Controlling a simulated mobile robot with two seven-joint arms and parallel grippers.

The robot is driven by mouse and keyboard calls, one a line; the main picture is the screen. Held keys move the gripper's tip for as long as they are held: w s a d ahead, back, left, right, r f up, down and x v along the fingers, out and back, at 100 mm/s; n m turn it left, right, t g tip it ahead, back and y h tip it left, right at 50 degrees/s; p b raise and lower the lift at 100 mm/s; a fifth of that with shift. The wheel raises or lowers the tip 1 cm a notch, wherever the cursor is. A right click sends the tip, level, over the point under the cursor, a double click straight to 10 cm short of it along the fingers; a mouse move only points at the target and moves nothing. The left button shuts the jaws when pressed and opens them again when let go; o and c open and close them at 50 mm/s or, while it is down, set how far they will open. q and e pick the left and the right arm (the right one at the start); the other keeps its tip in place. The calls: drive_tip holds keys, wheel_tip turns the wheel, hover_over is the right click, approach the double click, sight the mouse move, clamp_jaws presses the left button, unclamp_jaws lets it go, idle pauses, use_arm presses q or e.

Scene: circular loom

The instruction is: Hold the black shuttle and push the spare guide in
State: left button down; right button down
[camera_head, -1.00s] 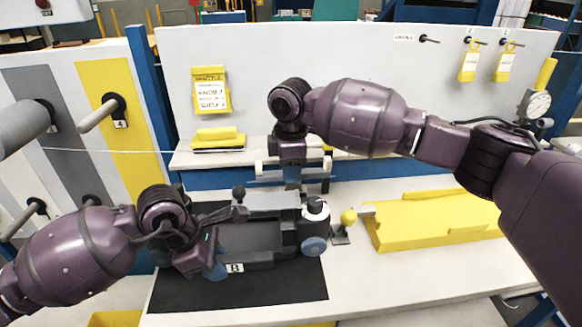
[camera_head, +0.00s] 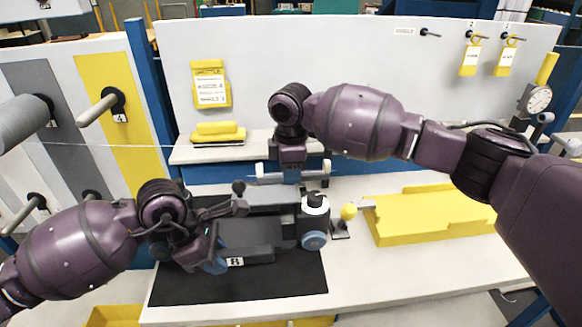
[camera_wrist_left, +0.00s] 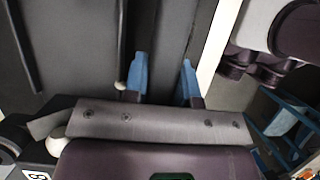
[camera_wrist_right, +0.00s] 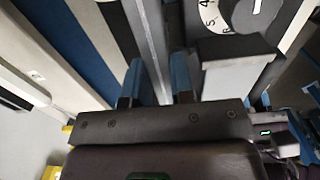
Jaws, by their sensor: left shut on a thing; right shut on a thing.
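The black shuttle (camera_head: 262,232) lies on a dark mat, with a plate marked 8 at its front and a white-ringed drum (camera_head: 315,203) and blue wheel at its right end. My left gripper (camera_head: 214,262) is shut on the shuttle's left end; its blue fingers (camera_wrist_left: 163,80) also show in the left wrist view. My right gripper (camera_head: 292,180) points down just behind the shuttle. In the right wrist view its blue fingers (camera_wrist_right: 154,82) close on a narrow grey piece, which appears to be the spare guide (camera_wrist_right: 152,45). Most of that piece is hidden in the head view.
A ledge with a yellow stack (camera_head: 217,133) and an upright white panel (camera_head: 350,60) are behind. The bench front (camera_head: 400,280) is clear.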

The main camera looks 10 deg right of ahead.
drive_tip(key=shift+f, duration=0.2)
drive_tip(key=c, duration=0.9)
unclamp_jaws()
drive_tip(key=shift+f, duration=0.1)
wheel_tip(320, 180, up, 12)
